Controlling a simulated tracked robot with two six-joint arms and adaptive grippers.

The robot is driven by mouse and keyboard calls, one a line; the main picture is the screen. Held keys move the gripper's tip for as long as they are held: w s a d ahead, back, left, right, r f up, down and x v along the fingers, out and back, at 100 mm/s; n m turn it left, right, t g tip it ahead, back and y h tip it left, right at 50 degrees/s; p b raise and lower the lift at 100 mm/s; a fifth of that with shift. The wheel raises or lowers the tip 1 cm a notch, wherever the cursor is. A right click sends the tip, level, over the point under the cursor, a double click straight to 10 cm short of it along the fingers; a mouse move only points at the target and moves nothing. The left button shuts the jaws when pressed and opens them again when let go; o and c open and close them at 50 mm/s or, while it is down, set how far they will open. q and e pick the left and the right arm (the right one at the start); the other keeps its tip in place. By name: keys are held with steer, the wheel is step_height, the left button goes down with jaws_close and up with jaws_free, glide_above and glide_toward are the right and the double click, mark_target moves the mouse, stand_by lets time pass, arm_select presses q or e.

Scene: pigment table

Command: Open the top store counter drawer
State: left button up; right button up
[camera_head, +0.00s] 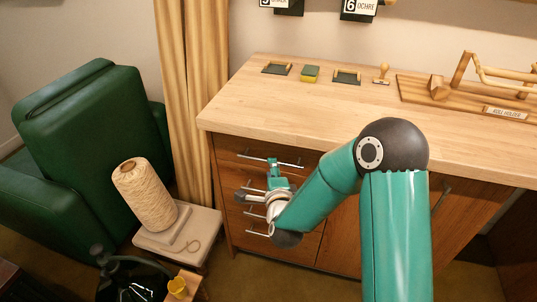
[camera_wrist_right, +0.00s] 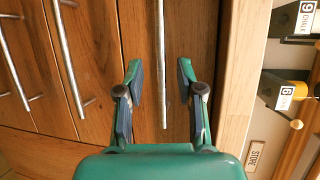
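The wooden store counter (camera_head: 330,103) has a stack of drawers with metal bar handles at its left end. The top drawer (camera_head: 237,145) looks closed, flush with the front. Its bar handle (camera_head: 290,164) is partly hidden by my right gripper (camera_head: 273,163). In the right wrist view, the same handle (camera_wrist_right: 162,40) runs between the two fingertips of my right gripper (camera_wrist_right: 160,72). The fingers are open, one on each side of the bar, with gaps on both sides. My left gripper is not in view.
Small trays (camera_head: 277,68), a stamp (camera_head: 381,74) and a roll holder (camera_head: 480,93) stand on the countertop. A green armchair (camera_head: 85,130) and a low stand (camera_head: 200,226) with a yarn cone (camera_head: 146,195) are left of the drawers. Lower drawer handles (camera_wrist_right: 70,60) run parallel.

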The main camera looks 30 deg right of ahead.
steer(key=shift+p+x, duration=0.5)
steer(key=shift+x, duration=1.85)
jaws_close()
